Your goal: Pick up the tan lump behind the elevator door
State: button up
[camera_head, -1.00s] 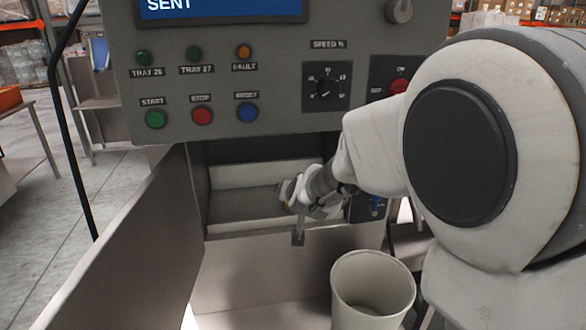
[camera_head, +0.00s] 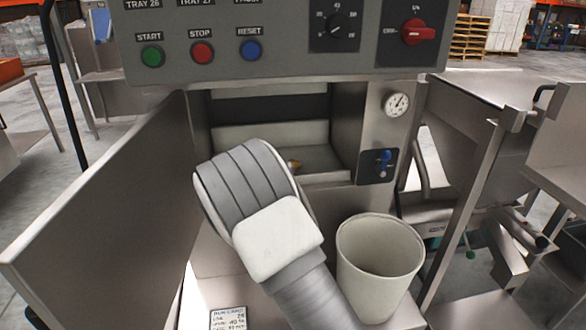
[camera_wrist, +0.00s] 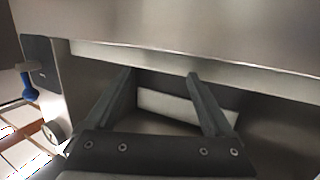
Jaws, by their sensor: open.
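The tan lump (camera_head: 295,164) shows as a small tan spot on the tray floor inside the recess (camera_head: 325,160) of the grey machine. It is partly hidden by my wrist in the head view, and I cannot make it out in the wrist view. A large metal door panel (camera_head: 105,205) stands swung open at the left of the recess. My wrist is in front of the recess and hides my gripper in the head view. In the wrist view my gripper (camera_wrist: 161,77) is open, with nothing between its fingers, facing metal walls and a pale ledge (camera_wrist: 185,106).
A pale bin (camera_head: 380,265) stands right of my arm. The control panel (camera_head: 290,50) overhangs the recess. A blue knob (camera_head: 384,158) and a gauge (camera_head: 397,103) are right of the opening. A printed card (camera_head: 228,319) lies low in front. A metal frame stands farther right.

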jog(key=b, duration=0.2)
send_near(294, 164)
jog(key=w, duration=0.1)
jog(key=w+f, duration=0.1)
jog(key=w, duration=0.1)
jog(key=w+f, duration=0.1)
jog(key=w, duration=0.1)
jog(key=shift+d+f, duration=0.2)
jog(key=shift+f, duration=0.05)
jog(key=shift+r+b+x, duration=0.2)
jog(key=shift+b+x, duration=0.15)
jog(key=shift+x, duration=0.9)
jog(key=shift+r+b+x, duration=0.15)
jog(key=shift+b+x, duration=0.2)
jog(key=shift+x, duration=0.95)
jog(key=shift+d, duration=0.1)
grip_shut()
jog(key=shift+r, duration=0.15)
